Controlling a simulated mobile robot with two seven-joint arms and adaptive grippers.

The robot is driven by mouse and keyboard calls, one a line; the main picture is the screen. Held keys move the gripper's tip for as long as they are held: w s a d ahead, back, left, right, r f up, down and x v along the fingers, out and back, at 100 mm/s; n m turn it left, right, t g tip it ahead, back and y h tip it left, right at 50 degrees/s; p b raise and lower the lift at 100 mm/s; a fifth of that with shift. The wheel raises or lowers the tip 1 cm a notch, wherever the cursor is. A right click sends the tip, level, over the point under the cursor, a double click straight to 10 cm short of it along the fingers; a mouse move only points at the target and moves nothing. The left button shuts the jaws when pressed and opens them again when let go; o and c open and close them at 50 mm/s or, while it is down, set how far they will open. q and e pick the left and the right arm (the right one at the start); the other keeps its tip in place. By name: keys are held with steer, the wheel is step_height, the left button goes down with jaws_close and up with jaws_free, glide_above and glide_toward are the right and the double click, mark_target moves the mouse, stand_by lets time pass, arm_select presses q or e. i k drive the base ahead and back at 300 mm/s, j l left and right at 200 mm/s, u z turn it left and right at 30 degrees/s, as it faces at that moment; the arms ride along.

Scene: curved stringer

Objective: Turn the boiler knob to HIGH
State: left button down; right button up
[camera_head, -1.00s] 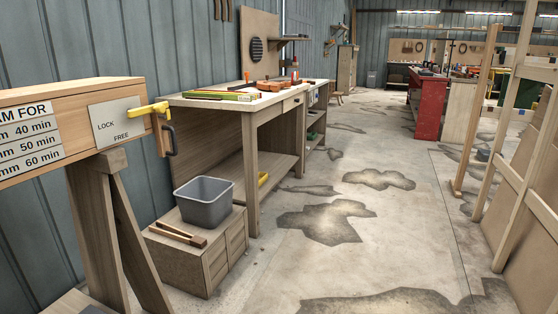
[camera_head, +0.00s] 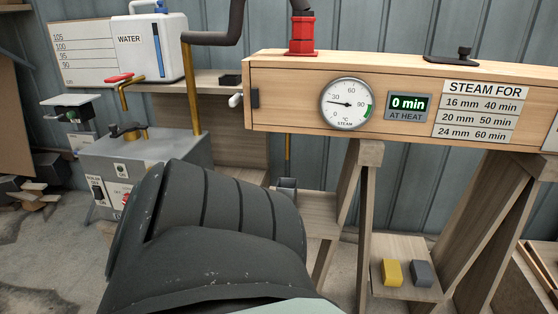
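The boiler (camera_head: 165,150) is a grey box at the left, with a brass pipe rising from its top. Its front carries a small control panel (camera_head: 98,190) with a dark switch-like part and a red part (camera_head: 126,199) beside it. The lettering is too small to read surely, so I cannot tell which part is the knob or its setting. A large dark link of my own arm hides the boiler's lower right. Neither gripper is in view.
A wooden steam box (camera_head: 300,70) with a dial gauge (camera_head: 347,104) and a "0 min" display (camera_head: 408,104) stands on trestles at the right. A white water tank (camera_head: 145,45) is behind the boiler. A yellow block (camera_head: 391,272) and a grey block (camera_head: 421,273) lie below the steam box.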

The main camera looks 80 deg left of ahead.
mark_target(127, 195)
steer(key=u, duration=3.45)
